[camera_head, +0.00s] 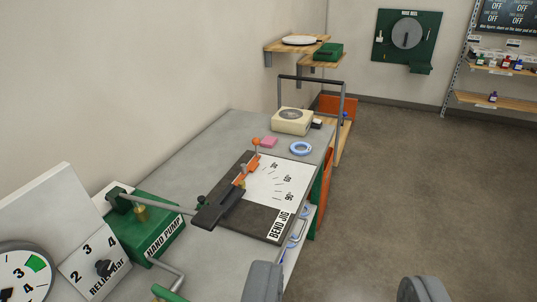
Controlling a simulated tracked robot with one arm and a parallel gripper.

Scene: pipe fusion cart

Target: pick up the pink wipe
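The pink wipe (269,142) is a small flat pink piece on the grey cart top (214,137), toward its far end. It lies just behind the orange ball knob of the bend jig and left of a blue ring. My gripper (345,290) shows at the bottom edge as two grey fingers set wide apart, with nothing visible between them. It is open and well short of the wipe, nearer to me and to the right.
The bend jig (268,190) with its dark lever lies before the wipe. A cream box (292,121), a blue ring (300,148) and a grey handle frame (342,100) are close by. The green hand pump (150,225) stands at left. Open floor (410,180) lies right.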

